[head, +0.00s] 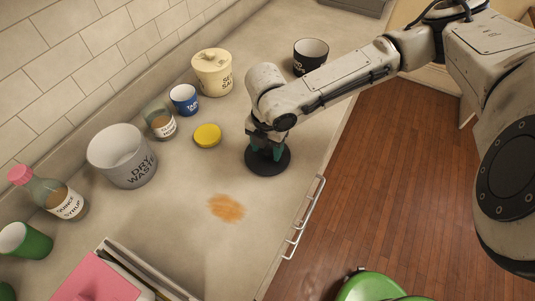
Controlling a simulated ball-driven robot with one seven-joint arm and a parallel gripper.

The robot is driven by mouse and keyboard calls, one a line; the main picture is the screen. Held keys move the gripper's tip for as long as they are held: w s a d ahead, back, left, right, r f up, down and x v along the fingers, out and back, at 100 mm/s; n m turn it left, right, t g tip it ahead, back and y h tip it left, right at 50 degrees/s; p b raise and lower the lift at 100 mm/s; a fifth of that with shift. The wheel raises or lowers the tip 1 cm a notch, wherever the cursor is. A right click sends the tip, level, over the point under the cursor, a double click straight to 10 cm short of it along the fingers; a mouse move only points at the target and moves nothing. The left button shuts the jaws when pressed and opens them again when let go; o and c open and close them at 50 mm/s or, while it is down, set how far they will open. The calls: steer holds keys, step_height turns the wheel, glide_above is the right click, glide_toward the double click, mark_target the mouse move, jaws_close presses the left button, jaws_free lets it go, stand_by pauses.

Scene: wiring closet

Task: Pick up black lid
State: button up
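The black lid (268,168) is a dark round disc near the front edge of the counter, in the middle of the head view. My gripper (265,154) points down right over it, with teal fingertips at the lid's middle. The fingertips stand a little apart, with something dark between them. The gripper hides the middle of the lid, so I cannot tell whether the fingers grip a knob there. The lid looks flat and level, at or very near the counter surface.
A yellow lid (207,135), a glass jar (160,122), a blue cup (184,99) and a cream canister (212,73) stand to the left. A white dry waste bin (122,156) is farther left. A black cup (310,55) stands behind.

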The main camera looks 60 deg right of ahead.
jaws_close()
stand_by(0.3)
steer(key=shift+r, duration=0.1)
